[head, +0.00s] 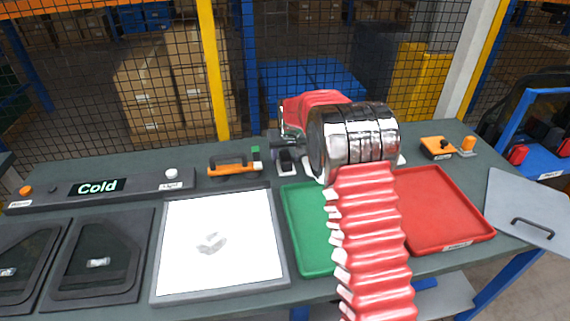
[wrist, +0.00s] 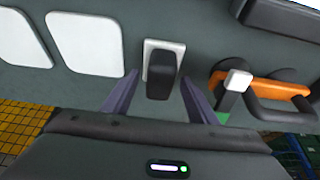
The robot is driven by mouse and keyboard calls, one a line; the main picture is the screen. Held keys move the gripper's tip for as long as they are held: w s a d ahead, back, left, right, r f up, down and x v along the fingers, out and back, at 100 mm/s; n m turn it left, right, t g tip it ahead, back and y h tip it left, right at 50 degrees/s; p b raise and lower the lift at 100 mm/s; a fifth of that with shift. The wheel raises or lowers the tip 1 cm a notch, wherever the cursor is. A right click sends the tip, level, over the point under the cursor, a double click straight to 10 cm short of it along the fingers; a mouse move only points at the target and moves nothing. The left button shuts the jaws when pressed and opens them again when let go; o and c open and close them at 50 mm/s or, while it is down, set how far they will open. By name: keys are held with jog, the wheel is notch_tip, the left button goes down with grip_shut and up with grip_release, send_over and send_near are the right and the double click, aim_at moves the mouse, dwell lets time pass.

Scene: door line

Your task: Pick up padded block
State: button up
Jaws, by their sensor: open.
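The padded block looks to be the dark block on a small white base (wrist: 160,80); it stands on the bench. In the head view the block (head: 287,168) shows just below my gripper (head: 286,142), partly crowded by it. In the wrist view my gripper (wrist: 158,88) is open, with one finger on each side of the block and gaps between. Nothing is held. I cannot tell how far above the bench the fingertips are.
An orange-handled tool (head: 234,165) lies close left of the block; it shows at right in the wrist view (wrist: 262,90). A green tray (head: 305,230), a red tray (head: 440,210) and a white lit panel (head: 220,245) lie in front. A mesh fence (head: 270,60) stands behind.

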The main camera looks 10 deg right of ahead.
aim_at(286, 155)
jog(key=shift+w+f, duration=0.15)
jog(key=shift+f, duration=0.25)
jog(key=c, duration=1.2)
jog(key=shift+o, duration=0.2)
jog(key=shift+r, duration=0.1)
notch_tip(286, 155, up, 10)
jog(key=shift+f, duration=0.1)
dwell(0.4)
